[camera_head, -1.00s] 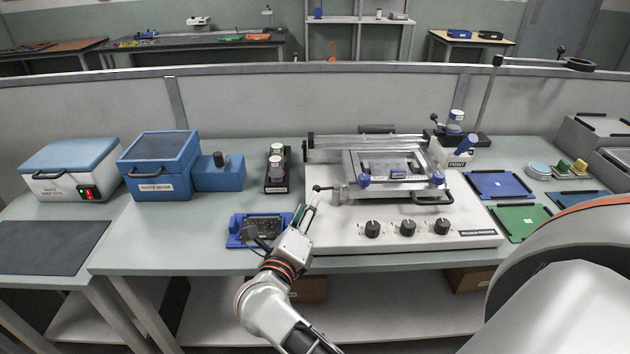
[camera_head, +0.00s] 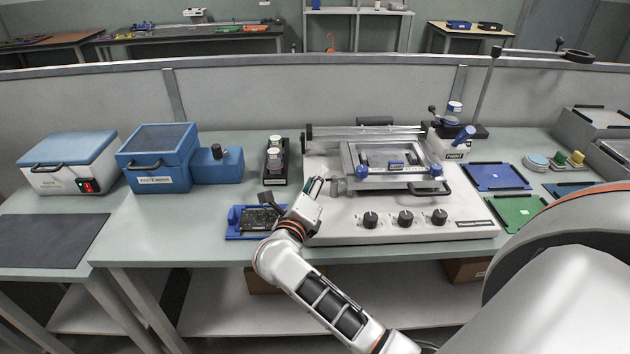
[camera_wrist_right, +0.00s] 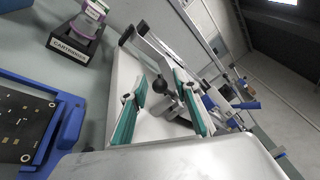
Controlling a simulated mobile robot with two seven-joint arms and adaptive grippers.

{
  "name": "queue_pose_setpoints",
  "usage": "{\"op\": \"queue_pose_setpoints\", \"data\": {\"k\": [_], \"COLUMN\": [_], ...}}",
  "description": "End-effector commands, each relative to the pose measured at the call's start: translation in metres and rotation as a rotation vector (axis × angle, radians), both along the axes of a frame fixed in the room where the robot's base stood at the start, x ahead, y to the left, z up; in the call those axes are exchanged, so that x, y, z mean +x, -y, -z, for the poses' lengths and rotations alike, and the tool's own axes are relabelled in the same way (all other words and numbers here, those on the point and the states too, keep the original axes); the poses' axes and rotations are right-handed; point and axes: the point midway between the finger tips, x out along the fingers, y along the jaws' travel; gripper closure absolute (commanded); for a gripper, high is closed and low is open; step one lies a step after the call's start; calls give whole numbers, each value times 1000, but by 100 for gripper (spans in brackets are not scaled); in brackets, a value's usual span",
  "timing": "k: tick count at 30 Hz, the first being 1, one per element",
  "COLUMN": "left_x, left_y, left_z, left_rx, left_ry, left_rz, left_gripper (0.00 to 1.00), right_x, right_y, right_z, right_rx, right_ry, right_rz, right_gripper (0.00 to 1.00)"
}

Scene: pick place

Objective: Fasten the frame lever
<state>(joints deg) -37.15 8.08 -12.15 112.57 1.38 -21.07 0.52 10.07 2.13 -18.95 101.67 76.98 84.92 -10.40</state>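The frame lever (camera_wrist_right: 160,86) has a round black knob, seen in the right wrist view between and beyond my fingers. In the head view it is mostly hidden by my right gripper (camera_head: 317,186), beside a small grey block (camera_head: 338,186) at the printer's left front. My right gripper (camera_wrist_right: 160,105) is open, with two teal finger pads apart on either side of the knob; I cannot tell whether either touches it. The metal frame (camera_head: 350,180) with blue knobs lies on the white printer base (camera_head: 335,229). My left gripper is not in view.
A blue fixture with a dark board (camera_head: 257,219) sits just left of my gripper. A black cartridge stand (camera_head: 275,181) is behind it. Three black dials line the printer front. Blue (camera_head: 497,176) and green (camera_head: 515,212) trays lie to the right.

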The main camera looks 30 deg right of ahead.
Motion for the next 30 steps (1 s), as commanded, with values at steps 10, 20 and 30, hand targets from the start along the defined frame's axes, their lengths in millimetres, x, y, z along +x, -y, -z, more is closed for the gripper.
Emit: {"op": "queue_pose_setpoints", "data": {"k": [10,20,30], "left_x": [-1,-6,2], "left_y": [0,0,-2], "left_z": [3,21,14], "left_rx": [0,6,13], "left_ry": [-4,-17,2], "left_rz": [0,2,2], "left_gripper": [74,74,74], "right_x": [1,11,13], "right_y": [0,4,6], "right_z": [1,3,-1], "right_rx": [1,2,-1], "right_ry": [0,1,1], "right_rz": [12,207,278], "right_gripper": [100,100,100]}}
